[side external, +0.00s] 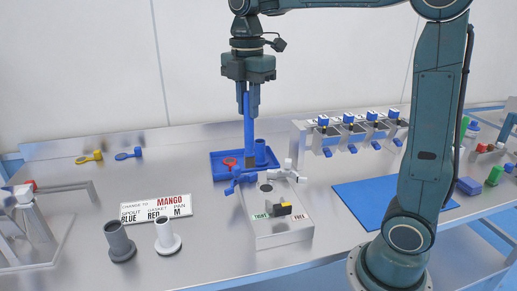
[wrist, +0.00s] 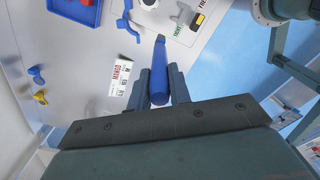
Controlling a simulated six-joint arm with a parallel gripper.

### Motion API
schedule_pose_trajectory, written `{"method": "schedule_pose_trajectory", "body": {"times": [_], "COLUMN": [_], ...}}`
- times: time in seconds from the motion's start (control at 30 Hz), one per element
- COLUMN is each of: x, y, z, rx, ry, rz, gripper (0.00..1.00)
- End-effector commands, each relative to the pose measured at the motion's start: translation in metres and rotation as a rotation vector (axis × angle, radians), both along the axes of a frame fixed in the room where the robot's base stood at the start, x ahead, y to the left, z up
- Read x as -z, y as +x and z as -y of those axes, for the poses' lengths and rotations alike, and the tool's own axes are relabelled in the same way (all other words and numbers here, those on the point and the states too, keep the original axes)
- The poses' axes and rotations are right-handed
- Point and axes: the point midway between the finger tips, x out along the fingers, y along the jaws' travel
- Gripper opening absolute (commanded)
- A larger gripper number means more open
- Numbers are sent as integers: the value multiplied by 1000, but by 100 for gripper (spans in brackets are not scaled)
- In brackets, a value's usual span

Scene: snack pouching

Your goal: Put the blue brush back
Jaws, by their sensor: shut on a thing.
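The blue brush (side external: 248,125) is upright, its long blue handle in my gripper (side external: 248,108) and a dark part at its lower end. My gripper is shut on it. In the wrist view, the brush (wrist: 159,72) points away between the two fingers of my gripper (wrist: 159,85). The brush hangs in front of a blue tray (side external: 222,176), which holds a red ring (side external: 230,162) and a blue cylinder (side external: 261,152). I cannot tell whether the brush's lower end touches anything.
A metal block (side external: 280,230) with a green-and-red label stands below the brush, with blue and white winged pieces by its top. A sign (side external: 156,207) reads MANGO. Grey (side external: 119,243) and white (side external: 167,238) spouts stand front left. A blue mat (side external: 365,200) lies right; a dispenser rack (side external: 303,140) stands behind.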

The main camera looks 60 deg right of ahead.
Motion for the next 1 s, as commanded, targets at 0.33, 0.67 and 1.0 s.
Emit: {"method": "schedule_pose_trajectory", "body": {"times": [0.33, 0.67, 1.0], "x": [-30, -41, -31], "y": [-9, -17, -17], "z": [-78, -104, -104], "rx": [-2, 5, 6], "ry": [1, 0, -1], "rz": [2, 0, -2], "gripper": [0, 0, 0]}}
